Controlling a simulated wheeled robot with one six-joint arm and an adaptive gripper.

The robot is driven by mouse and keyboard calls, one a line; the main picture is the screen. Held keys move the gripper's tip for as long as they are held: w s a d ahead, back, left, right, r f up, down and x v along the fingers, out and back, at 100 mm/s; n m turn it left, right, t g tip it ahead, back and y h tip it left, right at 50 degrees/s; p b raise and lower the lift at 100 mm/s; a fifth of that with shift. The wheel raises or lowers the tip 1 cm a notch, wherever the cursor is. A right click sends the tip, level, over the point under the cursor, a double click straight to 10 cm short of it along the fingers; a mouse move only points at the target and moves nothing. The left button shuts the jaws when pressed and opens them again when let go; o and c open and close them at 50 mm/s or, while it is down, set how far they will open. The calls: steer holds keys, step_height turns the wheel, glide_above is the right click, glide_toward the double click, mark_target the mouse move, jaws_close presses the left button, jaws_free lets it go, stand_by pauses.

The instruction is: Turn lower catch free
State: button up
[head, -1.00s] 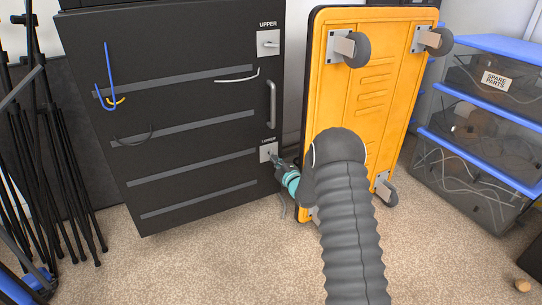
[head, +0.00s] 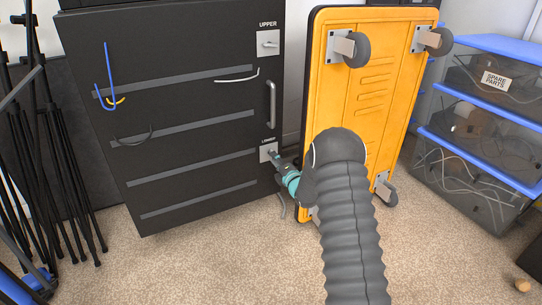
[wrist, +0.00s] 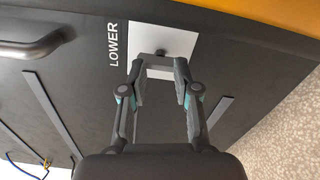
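The lower catch (wrist: 160,52) is a small dark grey piece on a pale square plate (wrist: 190,36) marked LOWER. In the head view the lower plate (head: 264,153) sits low on the right of the black cabinet's front, and my gripper partly hides the catch. My gripper (wrist: 162,66) points at the plate. Its two fingertips are apart, one on each side of the catch's line, close to the plate. I cannot tell whether they touch the catch. The upper catch (head: 270,44) is a pale lever lying level on its own plate.
The black cabinet (head: 200,135) has a vertical handle (head: 271,104) between the catches. A yellow wheeled platform (head: 385,75) leans upright close to the right of my gripper. Clear bins (head: 490,125) stand farther right, tripod legs (head: 75,165) at left. The front carpet (head: 200,260) is clear.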

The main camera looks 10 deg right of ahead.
steer(key=shift+s, duration=0.1)
steer(key=shift+v, duration=2.95)
